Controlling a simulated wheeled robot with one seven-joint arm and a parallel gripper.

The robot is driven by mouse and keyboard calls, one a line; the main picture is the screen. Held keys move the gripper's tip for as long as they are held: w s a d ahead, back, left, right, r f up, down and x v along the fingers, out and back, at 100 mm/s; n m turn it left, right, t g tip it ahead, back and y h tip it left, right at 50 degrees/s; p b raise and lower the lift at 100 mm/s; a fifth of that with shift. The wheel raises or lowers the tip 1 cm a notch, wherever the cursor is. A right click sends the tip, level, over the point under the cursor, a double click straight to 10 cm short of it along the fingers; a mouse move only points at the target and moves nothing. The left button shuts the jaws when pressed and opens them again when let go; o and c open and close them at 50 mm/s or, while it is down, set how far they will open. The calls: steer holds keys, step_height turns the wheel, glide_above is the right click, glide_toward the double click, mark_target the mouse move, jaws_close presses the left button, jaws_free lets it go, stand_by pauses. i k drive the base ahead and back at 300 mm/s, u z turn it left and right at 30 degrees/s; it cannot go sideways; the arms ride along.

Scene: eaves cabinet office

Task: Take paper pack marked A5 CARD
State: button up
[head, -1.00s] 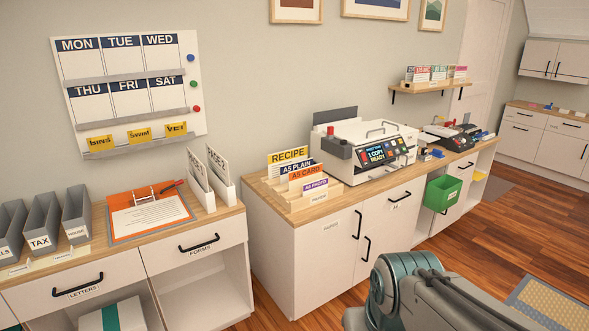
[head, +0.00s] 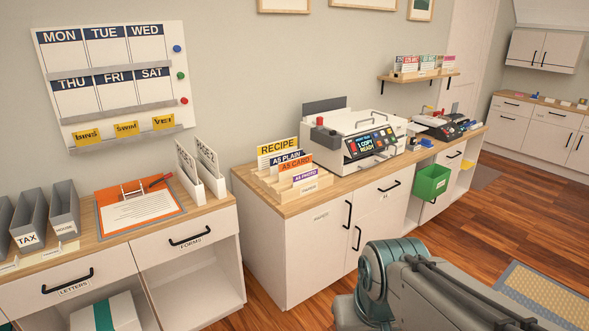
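The paper pack marked A5 CARD (head: 295,164) has an orange label band. It stands upright in a stepped wooden rack (head: 262,182) on the counter, in the middle of the head view. The A5 PLAIN pack (head: 289,157) is behind it and the A5 PHOTO pack (head: 306,175) is in front, so its lower part is hidden. The yellow RECIPE pack (head: 277,147) stands at the back. My arm shows at the lower right, in front of the counter and apart from the rack. My gripper cannot be made out.
A white copier (head: 355,140) stands right of the rack, its screen reading 1 COPY READY. White upright holders (head: 200,170) and an orange clipboard (head: 135,205) are on the left counter. A green bin (head: 432,181) hangs at the cabinet front. Wooden floor (head: 440,235) is open at right.

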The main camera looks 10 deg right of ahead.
mark_target(287, 169)
steer(key=z, duration=0.3)
steer(key=i, duration=2.15)
steer(key=u, duration=0.75)
steer(key=i, duration=0.55)
steer(key=u, duration=0.2)
